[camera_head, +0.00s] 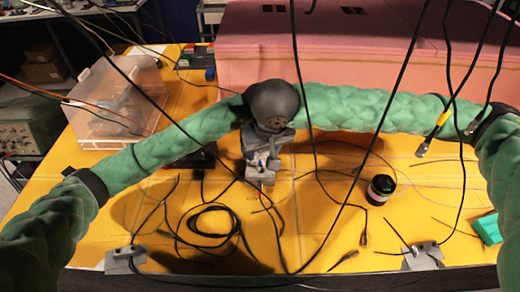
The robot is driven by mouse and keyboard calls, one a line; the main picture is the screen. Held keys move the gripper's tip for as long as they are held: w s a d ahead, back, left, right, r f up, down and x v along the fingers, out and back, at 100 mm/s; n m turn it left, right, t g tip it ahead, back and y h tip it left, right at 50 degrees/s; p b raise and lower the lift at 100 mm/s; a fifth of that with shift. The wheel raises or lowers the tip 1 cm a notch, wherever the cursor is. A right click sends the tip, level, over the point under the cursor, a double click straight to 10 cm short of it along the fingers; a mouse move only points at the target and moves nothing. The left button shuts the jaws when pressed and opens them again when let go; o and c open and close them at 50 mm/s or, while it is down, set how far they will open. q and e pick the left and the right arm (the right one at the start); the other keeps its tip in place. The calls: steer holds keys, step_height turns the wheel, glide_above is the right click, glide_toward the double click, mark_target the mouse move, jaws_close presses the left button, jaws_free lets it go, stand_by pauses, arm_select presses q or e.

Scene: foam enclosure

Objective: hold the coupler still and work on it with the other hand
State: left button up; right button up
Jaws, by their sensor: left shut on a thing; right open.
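My two green-sleeved arms meet at the middle of the camera_head view, around a dark grey round wrist part. Grey gripper parts crowd together just below it, above the yellow table. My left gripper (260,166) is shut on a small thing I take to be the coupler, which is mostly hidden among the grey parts. My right gripper (270,145) is open close by, overlapping the left one in this view. I cannot tell whether it touches the coupler.
A black jar-like cylinder (380,190) stands to the right on the yellow table (330,235). Black cables (212,222) lie looped in front, and others hang across the view. A clear box (115,105) stands at the left. Pink foam (350,45) walls the back.

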mark_target(260, 165)
steer(key=shift+x, duration=4.4)
jaws_close()
steer(key=m, duration=0.3)
steer(key=shift+a+h, duration=0.1)
steer(key=shift+h, duration=0.3)
steer(key=shift+m, duration=0.3)
steer(key=shift+m+h, duration=0.6)
steer(key=shift+m, duration=1.2)
